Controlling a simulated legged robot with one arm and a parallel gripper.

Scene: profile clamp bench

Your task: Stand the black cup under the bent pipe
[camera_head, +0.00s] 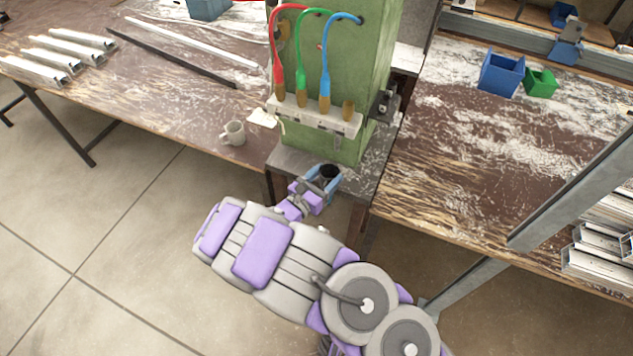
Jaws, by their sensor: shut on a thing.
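The black cup (330,170) is small and dark, and it sits between the blue fingers of my gripper (324,180). My gripper is shut on it, over or on the grey ledge at the foot of the green column; I cannot tell whether the cup touches the ledge. The gripper hides part of the cup. Bent red (277,50), green (300,62) and blue (325,62) pipes run from the column down to a pale bracket (310,117) above and behind the cup. I cannot tell which is the task's pipe.
The green column (345,40) stands between two worn wooden benches. A grey mug (233,133) stands on the left bench, with metal profiles (75,40) farther left. Blue (501,73) and green (540,82) bins are on the right bench. A grey beam (570,190) crosses at right.

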